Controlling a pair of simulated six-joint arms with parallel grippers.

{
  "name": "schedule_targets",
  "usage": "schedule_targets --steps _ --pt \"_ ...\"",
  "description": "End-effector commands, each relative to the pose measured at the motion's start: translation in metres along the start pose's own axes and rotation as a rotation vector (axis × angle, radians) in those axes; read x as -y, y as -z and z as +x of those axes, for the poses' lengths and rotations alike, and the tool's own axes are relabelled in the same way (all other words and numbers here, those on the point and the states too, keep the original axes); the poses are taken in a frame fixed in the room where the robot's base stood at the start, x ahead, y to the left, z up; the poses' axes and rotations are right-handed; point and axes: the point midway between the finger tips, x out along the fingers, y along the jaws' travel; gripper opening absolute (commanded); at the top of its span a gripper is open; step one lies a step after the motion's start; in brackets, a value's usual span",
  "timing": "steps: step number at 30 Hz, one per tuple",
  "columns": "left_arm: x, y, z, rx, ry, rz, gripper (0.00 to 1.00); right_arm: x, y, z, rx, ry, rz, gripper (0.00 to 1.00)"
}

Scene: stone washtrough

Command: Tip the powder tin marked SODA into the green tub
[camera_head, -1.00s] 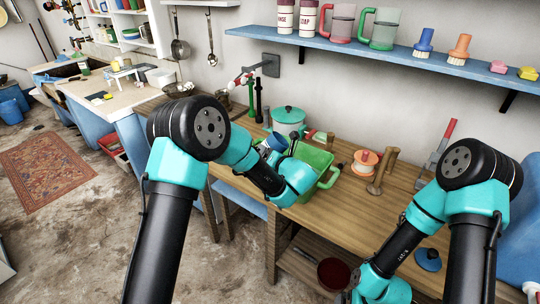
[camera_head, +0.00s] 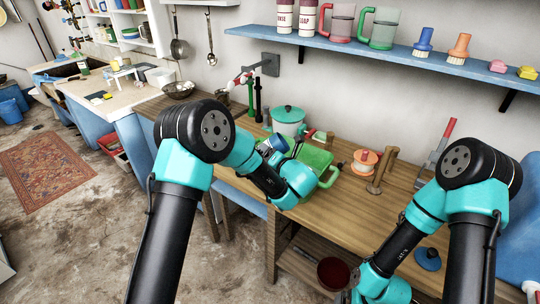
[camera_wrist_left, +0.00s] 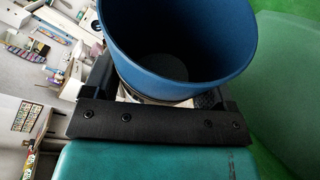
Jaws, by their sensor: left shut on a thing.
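A blue tin (camera_wrist_left: 180,45) with a round open mouth is held in my left gripper (camera_wrist_left: 155,98). The left wrist view looks into its mouth; the inside is dark blue with a greyer bottom, and no powder can be made out. The tin also shows in the head view (camera_head: 276,144), tilted, at the left side of the green tub (camera_head: 318,158). In the left wrist view, the green tub (camera_wrist_left: 290,60) fills the right side. The word SODA is not visible. My right arm reaches down at the lower right, its gripper out of view.
A teal-lidded pot (camera_head: 287,121) stands behind the tub. An orange-lidded jar (camera_head: 364,162) and a wooden stand (camera_head: 382,172) are to its right. A blue lid (camera_head: 428,259) lies near the front right. A blue shelf (camera_head: 400,58) with cups and brushes hangs above.

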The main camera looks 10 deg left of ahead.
Motion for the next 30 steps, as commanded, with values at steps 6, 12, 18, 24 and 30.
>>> schedule_targets --steps 6,12,18,24,30 --pt "-0.0003 -0.0002 0.0 0.0 0.0 -0.001 0.47 0.0 0.0 0.0 0.0 0.0 0.0 1.0" --pt "-0.0002 -0.0002 0.0 0.001 -0.001 0.001 0.47 0.0 0.0 0.0 0.0 0.0 0.0 1.0" --pt "0.0025 0.001 0.0 0.013 -0.029 0.07 0.47 0.0 0.0 0.0 0.0 0.0 0.0 1.0" --pt "0.0053 0.0022 -0.0001 0.027 -0.065 0.157 0.47 0.0 0.0 0.0 0.0 0.0 0.0 1.0" --pt "0.005 0.002 -0.0001 0.029 -0.068 0.164 0.47 0.0 0.0 0.0 0.0 0.0 0.0 1.0"
